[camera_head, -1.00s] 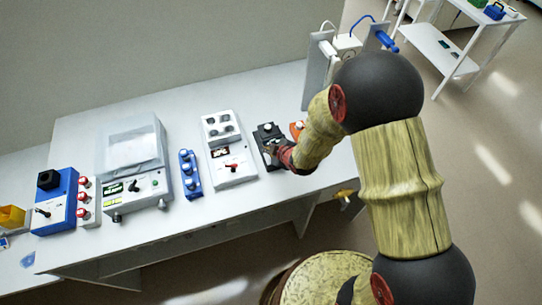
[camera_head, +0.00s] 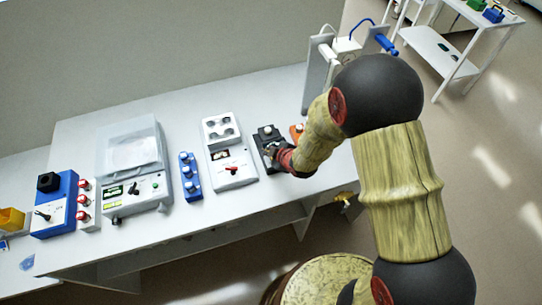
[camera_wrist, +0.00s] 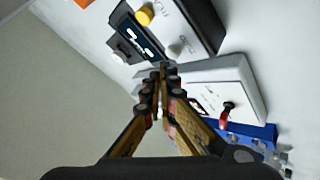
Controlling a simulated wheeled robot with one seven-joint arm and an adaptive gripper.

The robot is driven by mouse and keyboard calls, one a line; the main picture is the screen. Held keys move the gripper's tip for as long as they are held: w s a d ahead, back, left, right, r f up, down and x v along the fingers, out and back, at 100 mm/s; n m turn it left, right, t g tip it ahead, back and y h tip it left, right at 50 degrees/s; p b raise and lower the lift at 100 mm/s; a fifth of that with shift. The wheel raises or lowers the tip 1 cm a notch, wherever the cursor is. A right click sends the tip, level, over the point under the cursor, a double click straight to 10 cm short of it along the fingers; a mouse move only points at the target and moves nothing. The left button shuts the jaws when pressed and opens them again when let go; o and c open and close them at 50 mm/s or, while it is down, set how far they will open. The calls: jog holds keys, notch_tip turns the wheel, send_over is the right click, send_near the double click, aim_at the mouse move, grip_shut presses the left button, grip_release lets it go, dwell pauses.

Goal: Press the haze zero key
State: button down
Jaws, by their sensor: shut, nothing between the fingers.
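My gripper (camera_head: 274,153) is at the black instrument (camera_head: 267,133) near the right end of the bench. In the wrist view the fingertips (camera_wrist: 162,70) are shut together and empty, close to the near edge of this black instrument (camera_wrist: 200,22). It carries a lit display (camera_wrist: 138,36), a yellow knob or key (camera_wrist: 145,14), a grey one (camera_wrist: 175,48) and a white one (camera_wrist: 119,57). The lettering is too small to read, so I cannot tell which is the haze zero key. I cannot tell whether the fingertips touch the instrument. In the head view my gripper hides part of it.
A white instrument with a red lever (camera_head: 232,169) stands to its left, then a blue button strip (camera_head: 189,176) and a large covered instrument (camera_head: 133,190). An orange item (camera_head: 297,130) sits close on the right, near an upright panel (camera_head: 317,72). The front bench strip is mostly clear.

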jog(key=shift+f, duration=0.1)
dwell(0.3)
jog(key=shift+f+b, duration=0.35)
jog(key=shift+b, duration=0.25)
jog(key=shift+f+b, duration=0.35)
jog(key=shift+b, duration=0.05)
dwell(0.5)
jog(key=shift+r, duration=0.1)
jog(key=shift+r+p, duration=0.45)
jog(key=shift+r, duration=0.25)
jog(key=shift+r+p, duration=1.55)
jog(key=shift+r, duration=1)
